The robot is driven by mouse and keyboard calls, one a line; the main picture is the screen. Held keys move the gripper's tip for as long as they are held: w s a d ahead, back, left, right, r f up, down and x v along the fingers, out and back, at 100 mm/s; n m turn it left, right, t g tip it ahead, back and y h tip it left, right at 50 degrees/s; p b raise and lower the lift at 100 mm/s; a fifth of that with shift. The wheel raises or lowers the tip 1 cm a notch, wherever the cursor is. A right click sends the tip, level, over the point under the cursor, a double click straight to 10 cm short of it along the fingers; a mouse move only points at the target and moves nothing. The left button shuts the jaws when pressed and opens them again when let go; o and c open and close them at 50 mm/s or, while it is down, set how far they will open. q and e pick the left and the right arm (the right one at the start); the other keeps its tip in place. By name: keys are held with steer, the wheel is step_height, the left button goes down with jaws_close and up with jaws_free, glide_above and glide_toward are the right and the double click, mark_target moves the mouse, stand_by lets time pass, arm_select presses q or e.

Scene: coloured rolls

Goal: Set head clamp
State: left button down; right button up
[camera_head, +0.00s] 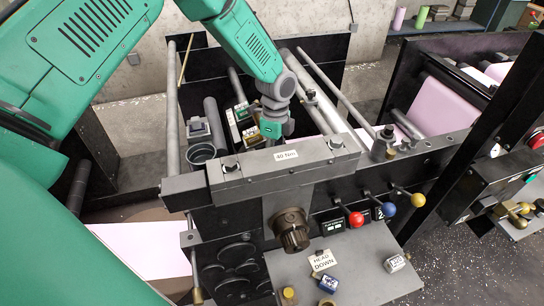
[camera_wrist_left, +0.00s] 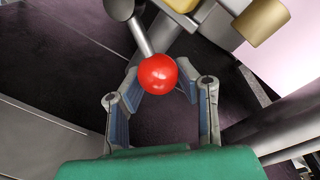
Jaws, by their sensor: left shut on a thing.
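My left arm comes in from the left in the head view, and my left gripper (camera_head: 272,132) points down behind the dark block marked 40 Nm (camera_head: 285,155). That block hides its fingertips. In the left wrist view, the left gripper (camera_wrist_left: 160,95) has its two fingers on either side of a red ball knob (camera_wrist_left: 158,74) and is shut on it. The knob sits on the end of a metal rod (camera_wrist_left: 141,38). In the head view, another red ball lever (camera_head: 356,219) stands on the front panel, apart from the gripper. My right gripper is not in view.
Blue (camera_head: 389,209) and yellow (camera_head: 417,200) ball levers stand beside the front red one. A grey shelf (camera_head: 370,265) holds a HEAD DOWN tag (camera_head: 322,261) and small blocks. Metal bars cross the machine. A pink roll (camera_head: 440,105) lies at right.

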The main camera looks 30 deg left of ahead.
arm_select(q)
steer(key=shift+w+f+n+h, duration=0.1)
steer(key=shift+w+n+h, duration=0.25)
steer(key=shift+n, duration=0.65)
steer(key=shift+w+d+n, duration=0.1)
steer(key=shift+w+n, duration=0.2)
steer(key=shift+n, duration=0.4)
steer(key=c, duration=1.1)
jaws_free()
steer(key=shift+w+d, duration=0.1)
steer(key=shift+c, duration=0.2)
steer(key=shift+r, duration=0.2)
steer(key=shift+d, duration=0.1)
step_height(320, 180, up, 12)
steer(key=w+a, duration=0.1)
steer(key=shift+w, duration=0.15)
steer(key=shift+a+f, duration=0.1)
